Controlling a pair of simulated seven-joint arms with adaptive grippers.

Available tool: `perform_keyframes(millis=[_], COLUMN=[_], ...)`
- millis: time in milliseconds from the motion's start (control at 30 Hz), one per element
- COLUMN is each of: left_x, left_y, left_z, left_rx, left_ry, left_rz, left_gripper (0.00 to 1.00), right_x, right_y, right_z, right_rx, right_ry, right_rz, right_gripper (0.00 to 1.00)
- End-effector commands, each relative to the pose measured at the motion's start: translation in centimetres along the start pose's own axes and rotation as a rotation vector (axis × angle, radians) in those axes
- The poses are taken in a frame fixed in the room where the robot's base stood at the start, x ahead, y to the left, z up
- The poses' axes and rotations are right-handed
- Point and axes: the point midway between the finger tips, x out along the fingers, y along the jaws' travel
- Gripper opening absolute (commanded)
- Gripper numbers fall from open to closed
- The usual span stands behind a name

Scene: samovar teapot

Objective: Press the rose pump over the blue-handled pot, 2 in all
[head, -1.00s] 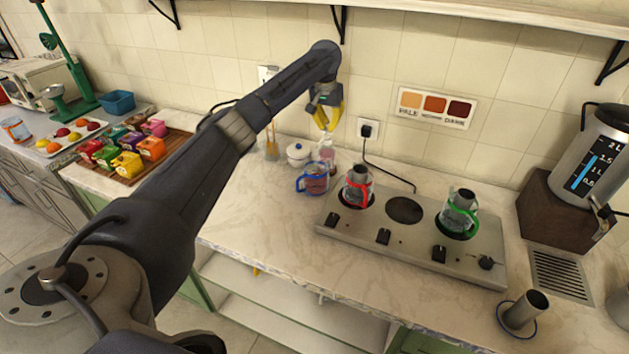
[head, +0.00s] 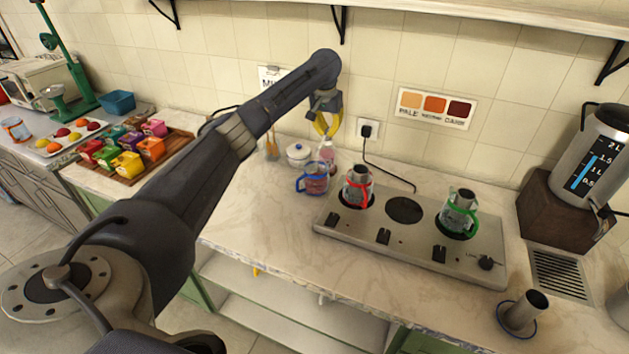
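The blue-handled pot (head: 315,183) stands on the counter left of the stove, with reddish-brown contents showing. Just behind it is a small pinkish pump bottle (head: 328,158), which I take as the rose pump; its top is partly hidden. My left gripper (head: 327,135) has yellow fingers and points down just above the pump. Its fingertips look brought together with nothing between them. I cannot tell whether they touch the pump head. My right gripper is not in view.
A stove (head: 405,235) carries a red-handled pot (head: 357,190) and a green-handled pot (head: 458,215). A white lidded jar (head: 298,153) stands left of the pump. A black cord runs behind the stove. The counter in front of the blue-handled pot is clear.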

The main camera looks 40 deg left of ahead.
Motion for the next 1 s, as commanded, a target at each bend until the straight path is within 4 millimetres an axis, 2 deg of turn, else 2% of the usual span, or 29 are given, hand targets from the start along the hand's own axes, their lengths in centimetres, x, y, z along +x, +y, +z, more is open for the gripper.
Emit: perform_keyframes(millis=[267,1000], left_x=[-0.4,-4.2], left_y=[0.0,0.0], left_z=[-0.1,-0.8], left_rx=[0.000,0.000], left_ry=[-0.002,0.000], left_rz=[0.000,0.000], left_gripper=[0.00,0.00], right_x=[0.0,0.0], right_y=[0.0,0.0], right_z=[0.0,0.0], right_rx=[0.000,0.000], right_ry=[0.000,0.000], right_rz=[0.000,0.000], right_gripper=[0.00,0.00])
